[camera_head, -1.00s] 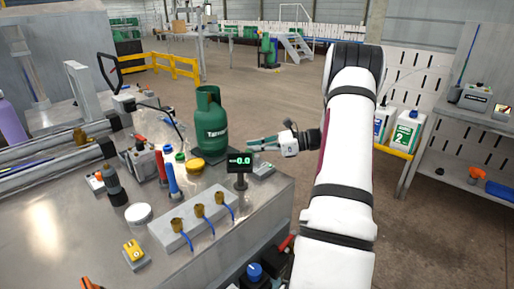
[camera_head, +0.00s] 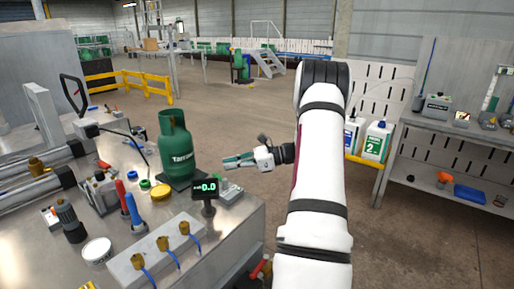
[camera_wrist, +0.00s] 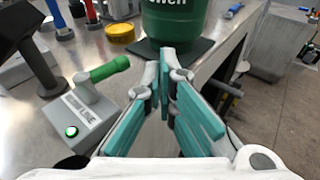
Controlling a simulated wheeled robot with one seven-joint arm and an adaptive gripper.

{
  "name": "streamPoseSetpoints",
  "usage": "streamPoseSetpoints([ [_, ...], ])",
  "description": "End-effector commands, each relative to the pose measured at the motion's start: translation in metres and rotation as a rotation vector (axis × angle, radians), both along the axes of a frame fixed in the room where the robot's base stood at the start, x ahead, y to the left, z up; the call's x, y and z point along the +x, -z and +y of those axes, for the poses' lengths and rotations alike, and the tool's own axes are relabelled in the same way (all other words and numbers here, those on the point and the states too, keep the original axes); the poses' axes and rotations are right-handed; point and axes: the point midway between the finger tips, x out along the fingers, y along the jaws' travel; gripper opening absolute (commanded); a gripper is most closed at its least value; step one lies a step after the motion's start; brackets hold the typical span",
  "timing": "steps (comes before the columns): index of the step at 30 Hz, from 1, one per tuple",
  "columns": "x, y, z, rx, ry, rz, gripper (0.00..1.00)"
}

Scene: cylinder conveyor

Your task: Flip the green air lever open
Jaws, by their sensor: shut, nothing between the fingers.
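The green air lever (camera_wrist: 109,69) shows in the wrist view as a green grip on a short metal arm. It is mounted on a small grey box (camera_wrist: 84,114) with a label and a lit green button, at the bench edge. My gripper (camera_wrist: 166,68) has its teal-padded fingers together, empty, to the right of the lever and apart from it. In the head view my gripper (camera_head: 229,162) is in front of the green gas cylinder (camera_head: 176,150), to its right. The grey box (camera_head: 229,192) is partly hidden there behind the display, and I cannot make out the lever.
The cylinder stands on a dark scale plate (camera_wrist: 174,49). The display (camera_head: 205,188) on its post stands close left of the lever box.

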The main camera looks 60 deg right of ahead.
Motion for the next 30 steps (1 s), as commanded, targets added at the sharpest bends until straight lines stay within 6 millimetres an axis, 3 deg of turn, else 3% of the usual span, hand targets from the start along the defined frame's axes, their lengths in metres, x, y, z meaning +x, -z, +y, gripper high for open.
streamPoseSetpoints([
  [18,-0.013,-0.016,-0.08,-0.002,0.001,-0.001,0.0],
  [30,-0.017,-0.02,-0.096,0.0,-0.002,0.0,0.0],
])
